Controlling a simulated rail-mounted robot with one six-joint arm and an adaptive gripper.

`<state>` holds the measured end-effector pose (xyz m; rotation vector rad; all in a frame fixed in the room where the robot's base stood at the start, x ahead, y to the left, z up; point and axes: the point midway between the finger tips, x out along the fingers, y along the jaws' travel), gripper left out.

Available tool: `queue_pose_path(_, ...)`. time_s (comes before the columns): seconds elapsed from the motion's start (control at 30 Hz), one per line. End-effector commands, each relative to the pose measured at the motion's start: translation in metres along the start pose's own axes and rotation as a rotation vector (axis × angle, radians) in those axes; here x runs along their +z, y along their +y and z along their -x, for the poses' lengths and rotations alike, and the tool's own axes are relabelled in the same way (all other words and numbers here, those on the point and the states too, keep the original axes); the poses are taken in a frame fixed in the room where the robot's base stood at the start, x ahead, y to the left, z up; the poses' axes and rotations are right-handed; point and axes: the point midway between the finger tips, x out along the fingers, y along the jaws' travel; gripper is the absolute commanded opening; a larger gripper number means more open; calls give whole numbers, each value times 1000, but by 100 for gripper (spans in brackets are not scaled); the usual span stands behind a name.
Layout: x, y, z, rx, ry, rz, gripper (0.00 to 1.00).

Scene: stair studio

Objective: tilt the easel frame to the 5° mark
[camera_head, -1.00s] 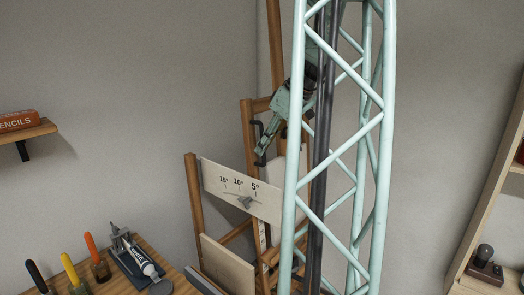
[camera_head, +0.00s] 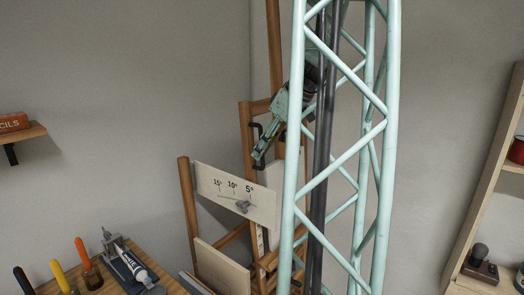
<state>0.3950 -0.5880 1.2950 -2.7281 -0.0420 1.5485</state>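The wooden easel frame (camera_head: 246,140) stands against the back wall, partly hidden behind my mint lattice column. A pale scale board (camera_head: 212,190) on it carries the marks 15°, 10° and 5°. A small grey pointer (camera_head: 242,206) sits below the marks, between 10° and 5° and apparently nearer 5°. A dark handle (camera_head: 256,130) is on the frame's upper part. My gripper (camera_head: 259,156) reaches down beside this handle, at or very near it. The fingers are small and dark here, so I cannot tell whether they hold the handle.
A wooden table (camera_head: 113,289) at lower left holds several coloured-handled tools (camera_head: 83,250) and a white tube (camera_head: 130,265) on a stand. A small shelf (camera_head: 25,134) is at left. A wooden shelf unit (camera_head: 497,185) stands at right. My column blocks the view right of the easel.

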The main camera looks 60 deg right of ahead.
Motion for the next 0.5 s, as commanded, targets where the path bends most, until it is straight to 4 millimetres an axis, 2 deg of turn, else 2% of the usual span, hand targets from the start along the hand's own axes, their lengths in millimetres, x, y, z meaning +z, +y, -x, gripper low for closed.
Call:
queue_pose_path(0.27, 0, 0, 5, 0, 0, 0, 23)
queue_pose_path(0.5, 0, 0, 25, 2, 0, 1, 23)
